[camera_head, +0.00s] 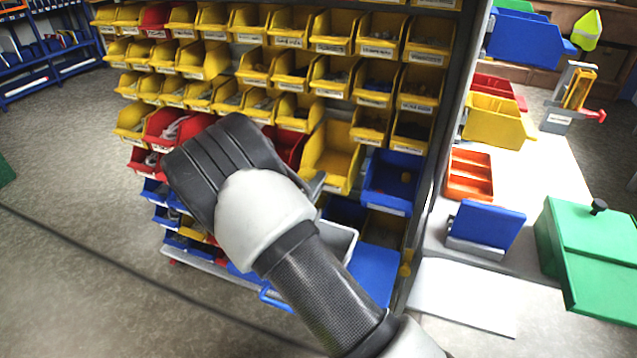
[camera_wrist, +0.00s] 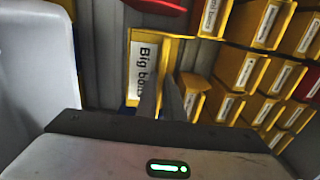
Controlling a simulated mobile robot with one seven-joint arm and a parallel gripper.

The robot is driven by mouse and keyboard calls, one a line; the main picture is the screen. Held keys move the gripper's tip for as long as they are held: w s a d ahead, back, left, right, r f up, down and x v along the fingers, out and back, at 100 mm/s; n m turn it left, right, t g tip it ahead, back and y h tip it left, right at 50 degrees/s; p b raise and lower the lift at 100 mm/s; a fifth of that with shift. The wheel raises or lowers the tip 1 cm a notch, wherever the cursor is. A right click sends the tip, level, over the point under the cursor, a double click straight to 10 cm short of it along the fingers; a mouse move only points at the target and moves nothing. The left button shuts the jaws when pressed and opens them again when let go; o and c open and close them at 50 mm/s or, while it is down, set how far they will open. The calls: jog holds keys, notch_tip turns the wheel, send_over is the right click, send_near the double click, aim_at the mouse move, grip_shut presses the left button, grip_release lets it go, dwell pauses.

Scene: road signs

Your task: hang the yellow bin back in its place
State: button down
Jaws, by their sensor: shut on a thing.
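The yellow bin (camera_head: 333,160) is the large one low in the rack's right half, between a red bin and a blue bin. In the wrist view the yellow bin (camera_wrist: 134,95) appears turned sideways, its white label reading "Big bo…", partly covered by the fingers. My gripper (camera_head: 316,184) is at the bin's front edge, mostly hidden behind my wrist. In the wrist view my gripper (camera_wrist: 161,92) has its two fingers close together on the bin's front. The bin's back is hidden, so I cannot tell whether it touches the rack panel.
The rack (camera_head: 445,110) holds rows of small yellow bins, with red and blue ones lower down. A blue bin (camera_head: 392,180) hangs close on the right. At right, a workbench (camera_head: 465,290) carries an orange tray (camera_head: 468,175) and a green box (camera_head: 590,255). Open floor lies left.

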jog(key=shift+f+b, duration=0.3)
jog(key=shift+f, duration=0.55)
jog(key=c, duration=1.8)
grip_release()
jog(key=p+v, duration=0.3)
jog(key=v, duration=1.4)
jog(key=shift+s, duration=0.2)
